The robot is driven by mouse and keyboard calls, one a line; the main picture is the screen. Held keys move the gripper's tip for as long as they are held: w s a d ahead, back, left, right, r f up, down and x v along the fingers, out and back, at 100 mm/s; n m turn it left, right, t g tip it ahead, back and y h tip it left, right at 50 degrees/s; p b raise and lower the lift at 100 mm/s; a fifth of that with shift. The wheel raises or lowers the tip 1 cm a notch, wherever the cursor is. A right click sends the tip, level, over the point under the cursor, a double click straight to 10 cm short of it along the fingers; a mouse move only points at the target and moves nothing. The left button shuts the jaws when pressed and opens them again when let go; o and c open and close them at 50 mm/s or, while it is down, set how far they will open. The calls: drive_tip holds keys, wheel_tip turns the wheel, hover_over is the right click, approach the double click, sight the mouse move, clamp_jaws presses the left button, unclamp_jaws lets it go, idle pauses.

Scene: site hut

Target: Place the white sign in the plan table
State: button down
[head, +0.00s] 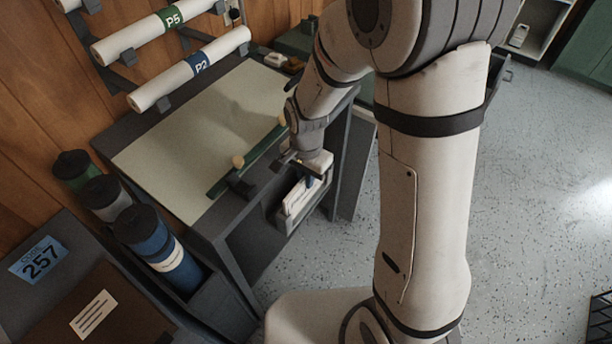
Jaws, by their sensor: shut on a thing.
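The plan table (165,160) has a pale sloped top with a dark frame and a dark green ledge along its lower edge. My gripper (299,167) is at the table's near right side, just above a side pocket (291,226). It is shut on a white piece (321,161), which looks like the white sign; my wrist hides much of it. White sheets or cards (297,198) stand in the pocket just below the gripper. Whether the held piece touches them I cannot tell.
Rolled plans (190,68) labelled P5 and P2 rest on wall brackets behind the table. Dark-capped tubes, one blue (160,245), stand at its left. A case marked 257 (40,257) is at lower left.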

drive_tip(key=c, duration=1.5)
unclamp_jaws()
drive_tip(key=shift+f, duration=0.1)
drive_tip(key=shift+c, duration=0.2)
wheel_tip(320, 180, up, 11)
drive_tip(key=s+d+r+n+t, duration=0.2)
drive_tip(key=s+d+r+n, duration=0.5)
drive_tip(key=s+d, duration=0.5)
drive_tip(key=shift+r+n+t+p, duration=0.3)
drive_tip(key=shift+r+n+p, duration=0.05)
drive_tip(key=shift+n+p, duration=0.05)
drive_tip(key=shift+s+d, duration=0.1)
